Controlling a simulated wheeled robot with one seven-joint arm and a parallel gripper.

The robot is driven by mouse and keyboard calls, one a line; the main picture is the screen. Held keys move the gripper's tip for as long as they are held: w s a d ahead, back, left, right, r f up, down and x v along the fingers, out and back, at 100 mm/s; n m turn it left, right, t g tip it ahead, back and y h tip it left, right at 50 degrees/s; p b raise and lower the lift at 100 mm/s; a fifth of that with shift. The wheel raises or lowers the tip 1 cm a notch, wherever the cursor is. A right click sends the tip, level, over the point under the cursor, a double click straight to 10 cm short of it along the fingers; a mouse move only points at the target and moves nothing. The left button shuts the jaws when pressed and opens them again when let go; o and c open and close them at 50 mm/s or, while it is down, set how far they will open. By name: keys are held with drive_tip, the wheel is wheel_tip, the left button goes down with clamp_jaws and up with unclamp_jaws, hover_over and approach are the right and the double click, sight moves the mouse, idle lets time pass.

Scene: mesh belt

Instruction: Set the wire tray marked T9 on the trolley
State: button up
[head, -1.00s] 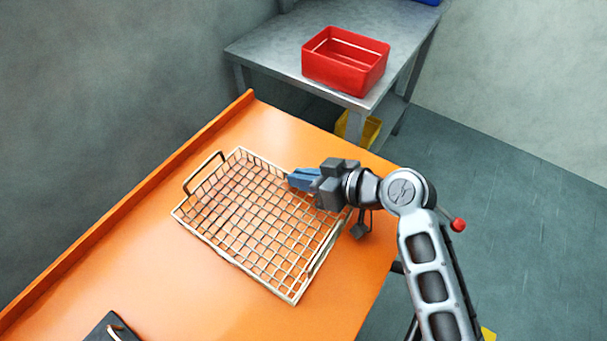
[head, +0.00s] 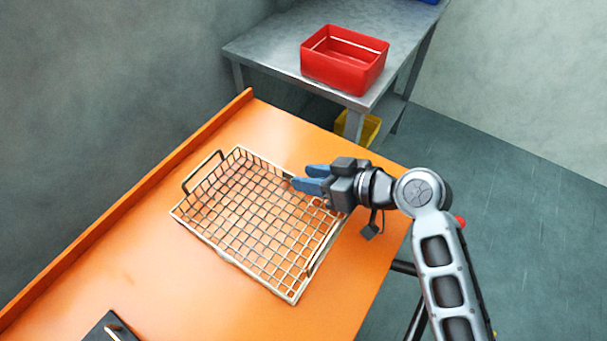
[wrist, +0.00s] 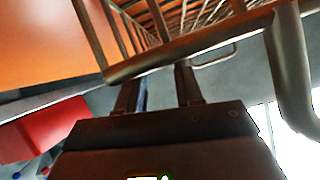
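A wire tray (head: 232,257) with thin metal mesh and a raised rim lies flat on an orange top. A loop handle (head: 203,170) stands at its far left end; I cannot read any T9 mark. My gripper (head: 301,177) is at the tray's right end, its two blue fingers spread apart. In the wrist view, the tray's rim (wrist: 190,45) crosses close in front of the finger ends, and a thick bent bar (wrist: 290,60) of the tray shows at the right. I see nothing gripped; contact with the rim cannot be told.
The orange top (head: 130,270) has a raised edge along its left side and bare room around the tray. A dark object (head: 108,328) lies at its near left. A grey metal table (head: 270,50) behind carries a red bin (head: 340,75). A yellow bin (head: 360,128) sits below.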

drive_tip(key=v, duration=1)
drive_tip(key=shift+b, duration=0.4)
drive_tip(key=shift+a, duration=0.1)
